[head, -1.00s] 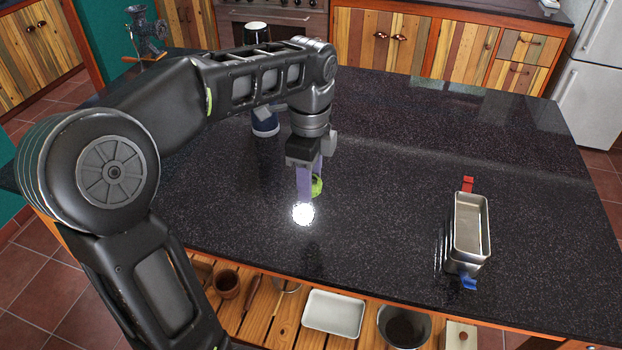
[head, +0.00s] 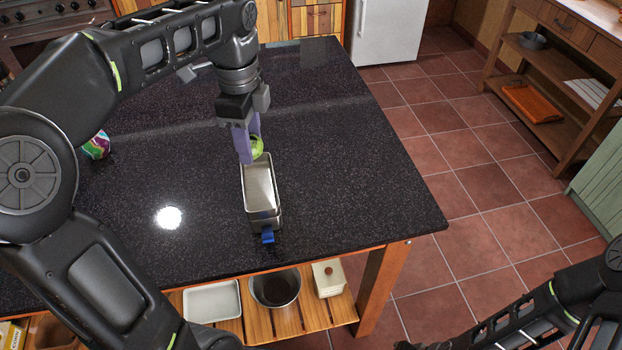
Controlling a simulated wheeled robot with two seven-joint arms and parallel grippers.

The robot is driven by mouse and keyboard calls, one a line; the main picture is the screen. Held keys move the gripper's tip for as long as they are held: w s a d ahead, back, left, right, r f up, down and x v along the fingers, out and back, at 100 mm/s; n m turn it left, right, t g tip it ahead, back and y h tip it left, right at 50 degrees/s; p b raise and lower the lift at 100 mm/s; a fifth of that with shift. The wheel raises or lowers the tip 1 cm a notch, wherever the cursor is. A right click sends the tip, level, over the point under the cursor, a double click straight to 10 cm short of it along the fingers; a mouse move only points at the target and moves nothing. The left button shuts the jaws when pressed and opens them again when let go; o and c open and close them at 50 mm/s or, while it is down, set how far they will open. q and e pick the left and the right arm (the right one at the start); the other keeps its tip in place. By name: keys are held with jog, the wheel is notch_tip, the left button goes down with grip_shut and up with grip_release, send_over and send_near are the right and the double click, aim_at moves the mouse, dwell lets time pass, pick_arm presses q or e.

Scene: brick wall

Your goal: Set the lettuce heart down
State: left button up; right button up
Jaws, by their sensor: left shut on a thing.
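My left gripper (head: 248,150), with purple fingers, is shut on the green lettuce heart (head: 258,147). The fingers hide part of the lettuce heart. In the head view they appear at the far end of a metal loaf tin (head: 247,192) on the dark speckled counter (head: 340,170). I cannot tell the exact height of the lettuce heart above the counter or tin. My right arm shows at the lower right, but its gripper is not in view.
A blue clip (head: 267,237) is at the tin's near end. A colourful object (head: 97,146) stands on the left, partly behind my left arm. The counter right of the tin is clear. A shelf below holds a white tray (head: 212,301) and a metal bowl (head: 275,287).

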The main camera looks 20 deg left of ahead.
pick_arm(q)
jog(key=shift+w+d, duration=0.2)
jog(key=shift+d, duration=0.15)
jog(key=shift+s+a, duration=0.15)
jog(key=shift+a, duration=0.05)
jog(key=shift+d+f+b, duration=0.1)
jog(key=shift+f+b, duration=0.35)
jog(key=b, duration=0.4)
send_over(260, 189)
notch_tip(260, 189, down, 5)
jog(key=shift+f, duration=0.2)
pick_arm(e)
jog(key=f, duration=0.4)
jog(key=shift+w+d+f, duration=0.1)
jog(key=shift+w+f, duration=0.05)
jog(key=shift+w, duration=0.2)
pick_arm(q)
jog(key=shift+f, duration=1.85)
jog(key=shift+f, duration=0.1)
